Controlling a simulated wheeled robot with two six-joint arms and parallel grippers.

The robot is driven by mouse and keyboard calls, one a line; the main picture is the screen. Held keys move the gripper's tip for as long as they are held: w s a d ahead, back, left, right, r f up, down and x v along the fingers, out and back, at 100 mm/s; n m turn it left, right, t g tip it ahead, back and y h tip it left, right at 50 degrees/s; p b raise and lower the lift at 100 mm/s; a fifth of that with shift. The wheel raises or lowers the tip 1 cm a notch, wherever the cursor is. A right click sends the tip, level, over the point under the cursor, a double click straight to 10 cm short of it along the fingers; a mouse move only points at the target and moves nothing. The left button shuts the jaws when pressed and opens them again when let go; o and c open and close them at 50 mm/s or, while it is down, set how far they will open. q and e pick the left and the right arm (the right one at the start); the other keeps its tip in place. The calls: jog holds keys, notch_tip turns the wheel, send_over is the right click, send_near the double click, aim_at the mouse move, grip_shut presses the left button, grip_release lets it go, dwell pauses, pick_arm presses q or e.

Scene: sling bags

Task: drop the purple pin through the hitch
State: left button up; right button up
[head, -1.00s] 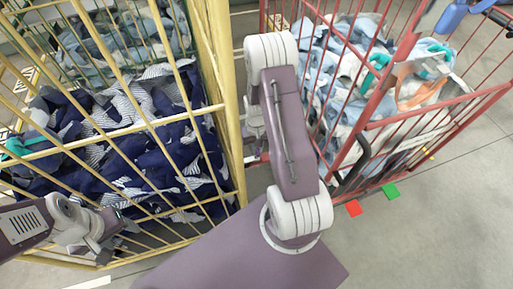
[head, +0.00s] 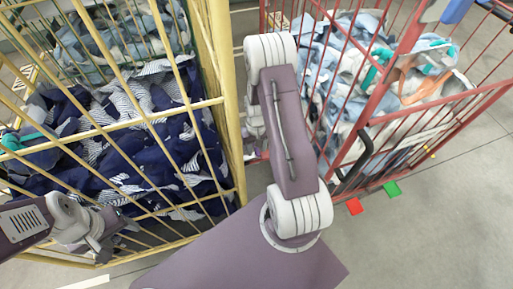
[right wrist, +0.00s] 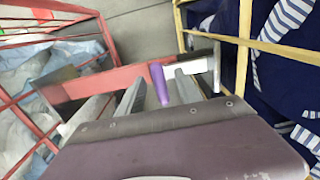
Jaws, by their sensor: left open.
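The purple pin (right wrist: 160,84) shows in the right wrist view between the fingers of my right gripper (right wrist: 158,90). Its lower end is hidden by the gripper body. Small gaps seem to show beside it, so I cannot tell whether the fingers grip it. The hitch area lies around it, with a red bar (right wrist: 92,84) from the left and a pale bar (right wrist: 196,66) at the right. I cannot tell whether the pin is in a hole. In the head view my right arm hides the pin. My left gripper (head: 122,234) is open and empty beside the yellow cage.
The yellow cage cart (head: 224,100) with dark blue cloth stands left. The red cage cart (head: 368,122) with light cloth stands right. A narrow floor gap separates them. The floor at right is clear.

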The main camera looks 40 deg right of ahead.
jog(key=shift+r, duration=0.1)
notch_tip(320, 180, up, 9)
jog(key=p, duration=0.2)
jog(key=shift+p, duration=0.35)
dwell(0.5)
